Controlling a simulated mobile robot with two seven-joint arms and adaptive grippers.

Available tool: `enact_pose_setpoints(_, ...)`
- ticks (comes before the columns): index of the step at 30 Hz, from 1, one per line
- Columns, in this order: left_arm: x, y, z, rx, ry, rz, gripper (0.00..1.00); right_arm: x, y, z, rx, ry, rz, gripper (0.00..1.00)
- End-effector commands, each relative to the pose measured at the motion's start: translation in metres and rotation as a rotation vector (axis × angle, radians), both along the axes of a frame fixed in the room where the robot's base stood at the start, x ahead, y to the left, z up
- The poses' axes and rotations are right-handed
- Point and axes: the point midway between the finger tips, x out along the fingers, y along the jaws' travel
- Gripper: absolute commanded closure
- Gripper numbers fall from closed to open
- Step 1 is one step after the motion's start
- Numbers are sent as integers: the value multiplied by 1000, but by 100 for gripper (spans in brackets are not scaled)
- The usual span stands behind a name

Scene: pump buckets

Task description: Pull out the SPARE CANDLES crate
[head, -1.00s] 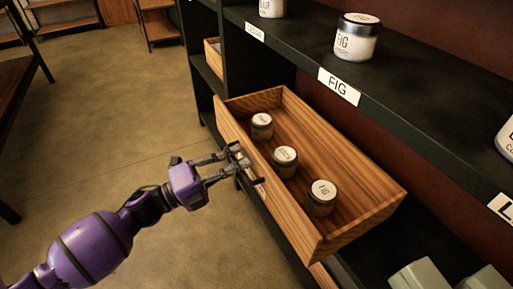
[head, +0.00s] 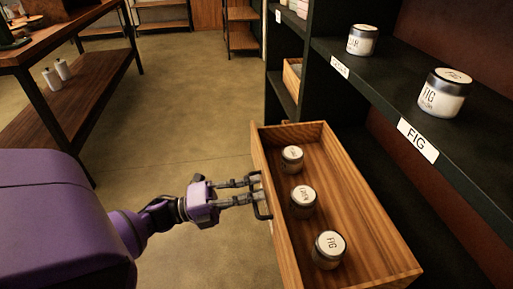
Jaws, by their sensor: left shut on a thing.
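The wooden crate (head: 372,226) sticks out from the dark shelf unit at the right of the head view. Several candle jars stand or lean in it, among them a far jar (head: 292,158), a middle jar (head: 303,199) and a near jar (head: 329,249) marked FIG. My left gripper (head: 262,197) is at the crate's left-hand front wall, shut on the crate's dark handle. The crate's front label is turned away, so its words cannot be read. My right gripper is not in view.
The upper shelf (head: 470,150) carries a FIG jar (head: 444,93) and another jar (head: 362,40) above the crate. A second wooden box (head: 292,76) sits farther back. A table (head: 60,95) with white bottles stands at left. The floor between is open.

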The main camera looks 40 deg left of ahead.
Motion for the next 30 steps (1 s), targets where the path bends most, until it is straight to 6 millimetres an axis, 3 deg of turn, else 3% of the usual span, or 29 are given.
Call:
enact_pose_setpoints(3, 0, 0, -1, 1, 1, 0, 100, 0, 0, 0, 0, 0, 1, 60)
enact_pose_setpoints(4, 0, 0, -1, 1, 1, 0, 91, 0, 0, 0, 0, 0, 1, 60)
enact_pose_setpoints(6, 0, 0, -1, 1, 1, 0, 83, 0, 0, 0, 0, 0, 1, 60)
enact_pose_setpoints(17, -3, 2, -1, 0, 2, 1, 83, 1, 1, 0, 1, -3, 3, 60)
enact_pose_setpoints(30, -66, 52, -17, 1, 5, 3, 83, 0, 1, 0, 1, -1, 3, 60)
